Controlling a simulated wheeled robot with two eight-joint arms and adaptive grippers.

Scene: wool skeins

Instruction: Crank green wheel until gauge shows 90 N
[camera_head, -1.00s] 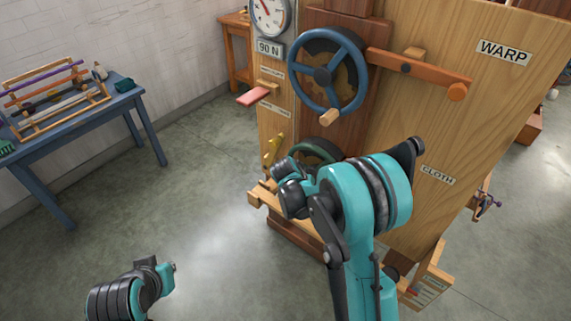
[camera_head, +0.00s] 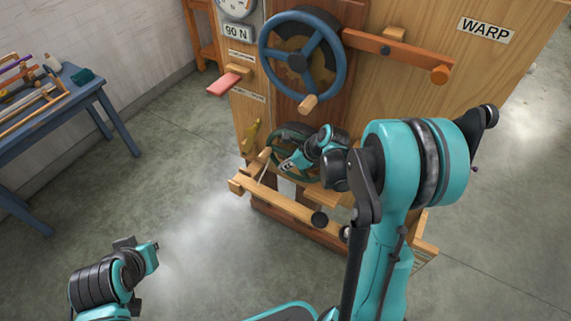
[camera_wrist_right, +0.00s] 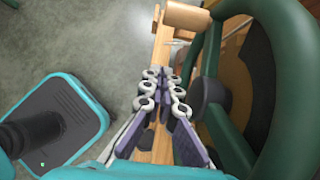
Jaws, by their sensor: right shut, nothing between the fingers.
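The green wheel (camera_head: 280,133) is low on the wooden machine front, partly hidden by my right arm. In the right wrist view its rim (camera_wrist_right: 291,102) fills the right side, with a wooden crank handle (camera_wrist_right: 187,17) at the top. My right gripper (camera_head: 287,165) is in front of the wheel in the head view. In the wrist view this gripper (camera_wrist_right: 168,74) is shut and empty, left of the hub and below the handle. The gauge (camera_head: 237,6) is cut off by the top edge, its reading unclear; a "90 N" plate (camera_head: 237,33) sits below. My left gripper (camera_head: 151,255) is far from the wheel.
A blue spoked wheel (camera_head: 304,62) with a wooden handle is above the green one. A red-pink lever (camera_head: 223,84) and a yellow lever (camera_head: 251,136) stick out at left. A wooden rail (camera_head: 285,205) crosses below. A blue table (camera_head: 70,100) stands left; floor between is clear.

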